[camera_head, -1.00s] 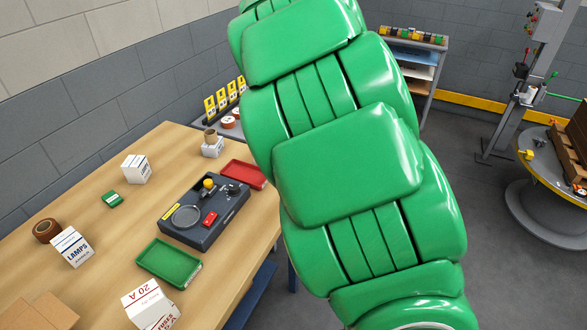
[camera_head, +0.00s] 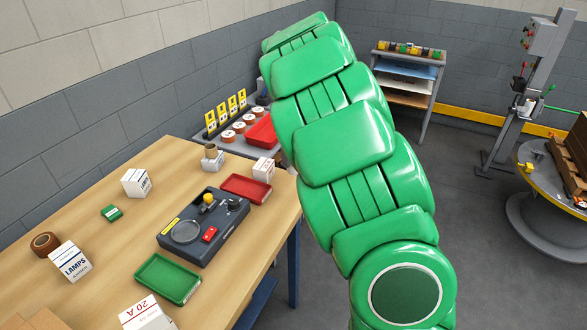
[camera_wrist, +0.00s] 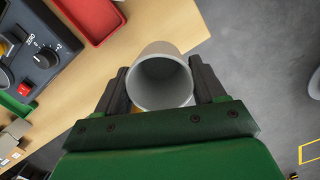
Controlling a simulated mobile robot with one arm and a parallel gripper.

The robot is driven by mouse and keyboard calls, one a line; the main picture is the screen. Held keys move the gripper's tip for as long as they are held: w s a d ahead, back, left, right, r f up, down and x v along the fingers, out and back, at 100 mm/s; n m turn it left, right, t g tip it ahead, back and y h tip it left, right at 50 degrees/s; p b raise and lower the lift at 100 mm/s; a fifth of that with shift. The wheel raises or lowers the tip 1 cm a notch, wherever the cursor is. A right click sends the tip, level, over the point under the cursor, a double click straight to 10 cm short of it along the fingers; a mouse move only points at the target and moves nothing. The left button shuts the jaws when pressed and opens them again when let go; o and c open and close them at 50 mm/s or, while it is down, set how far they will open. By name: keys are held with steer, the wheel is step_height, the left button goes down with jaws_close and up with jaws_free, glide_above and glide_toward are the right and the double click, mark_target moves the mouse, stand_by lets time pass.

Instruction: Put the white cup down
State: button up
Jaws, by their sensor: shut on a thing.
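The white cup (camera_wrist: 160,80) shows in the wrist view, its open mouth facing the camera. My gripper (camera_wrist: 161,88) is shut on it, with a dark finger on each side of the cup. Behind the cup in that view lie the wooden table's edge and the grey floor. I cannot tell how high the cup is above the table. In the head view my green arm hides the gripper and the cup.
The wooden table (camera_head: 115,235) holds a dark control box (camera_head: 203,228), a red tray (camera_head: 246,189), a green tray (camera_head: 168,278) and several white cartons. The red tray also shows in the wrist view (camera_wrist: 93,18). Bare wood lies between these things.

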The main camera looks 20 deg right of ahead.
steer(key=shift+w+d+f, duration=0.25)
steer(key=shift+w+f, duration=1.05)
steer(key=shift+f, duration=0.25)
steer(key=shift+w+d+f, duration=0.2)
steer(key=shift+w+f, duration=1.05)
steer(key=shift+f, duration=0.25)
steer(key=shift+s+f, duration=0.1)
steer(key=shift+f, duration=1.35)
steer(key=shift+f, duration=0.1)
steer(key=o, duration=1)
step_height(320, 180, up, 12)
steer(key=s, duration=0.1)
steer(key=shift+s+d, duration=0.15)
steer(key=shift+d, duration=0.05)
